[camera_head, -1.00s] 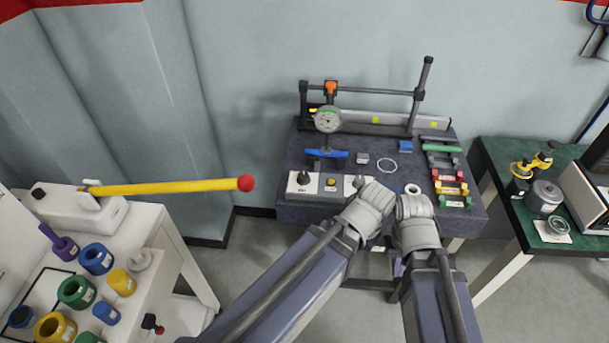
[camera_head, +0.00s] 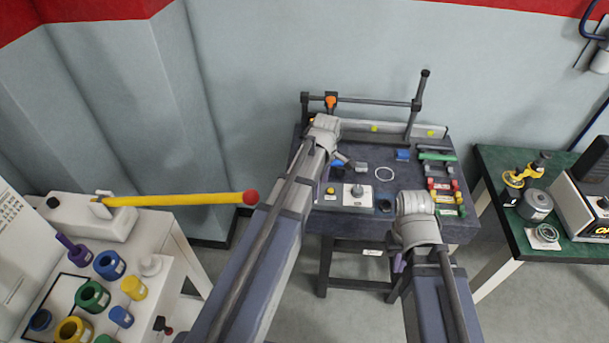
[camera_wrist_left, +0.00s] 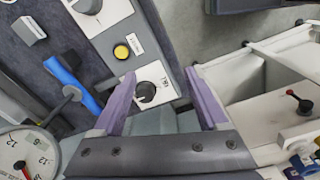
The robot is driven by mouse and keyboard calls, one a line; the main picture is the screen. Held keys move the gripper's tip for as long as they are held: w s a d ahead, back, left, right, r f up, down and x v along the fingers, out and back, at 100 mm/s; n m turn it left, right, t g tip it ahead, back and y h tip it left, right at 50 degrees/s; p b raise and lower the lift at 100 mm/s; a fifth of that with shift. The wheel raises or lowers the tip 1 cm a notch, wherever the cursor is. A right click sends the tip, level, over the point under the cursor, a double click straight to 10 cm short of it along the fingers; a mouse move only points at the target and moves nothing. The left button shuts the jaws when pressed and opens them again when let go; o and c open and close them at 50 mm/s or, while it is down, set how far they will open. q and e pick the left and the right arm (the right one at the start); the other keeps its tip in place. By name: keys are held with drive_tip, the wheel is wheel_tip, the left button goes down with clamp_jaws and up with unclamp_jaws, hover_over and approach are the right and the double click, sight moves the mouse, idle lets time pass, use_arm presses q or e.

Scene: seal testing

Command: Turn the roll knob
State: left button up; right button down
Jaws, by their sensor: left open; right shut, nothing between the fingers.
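In the left wrist view, a dark round knob (camera_wrist_left: 146,92) sits on a white plate with a small label, which I cannot read surely. My left gripper (camera_wrist_left: 161,77) is open, with its purple fingers on either side of this knob in the picture. The knob appears closer to the left finger, and I cannot tell its depth. A second dark knob (camera_wrist_left: 90,5) shows at the top edge, also in the head view (camera_head: 357,190). A yellow button (camera_wrist_left: 121,51) is between them. My left arm hides the first knob in the head view. My right gripper (camera_head: 398,262) is shut and empty near the bench's front edge.
A dial gauge (camera_wrist_left: 22,158) and a blue part (camera_wrist_left: 72,80) are close by in the wrist view. A ring (camera_head: 385,173) and coloured blocks (camera_head: 441,185) lie on the dark bench. A yellow lever (camera_head: 180,200) sticks out from the left table.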

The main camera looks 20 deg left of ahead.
use_arm(q)
drive_tip(key=w+a+n, duration=0.1)
drive_tip(key=a+n, duration=0.1)
drive_tip(key=w+a+r+n, duration=0.1)
drive_tip(key=a+n, duration=0.1)
drive_tip(key=w+a+r+n+p, duration=0.1)
drive_tip(key=w+a+n, duration=0.1)
drive_tip(key=shift+a, duration=0.4)
drive_tip(key=shift+s+f, duration=0.1)
drive_tip(key=shift+f, duration=0.1)
wheel_tip(320, 180, down, 8)
drive_tip(key=b, duration=0.7)
drive_tip(key=shift+b, duration=0.4)
drive_tip(key=shift+r, duration=0.25)
clamp_jaws()
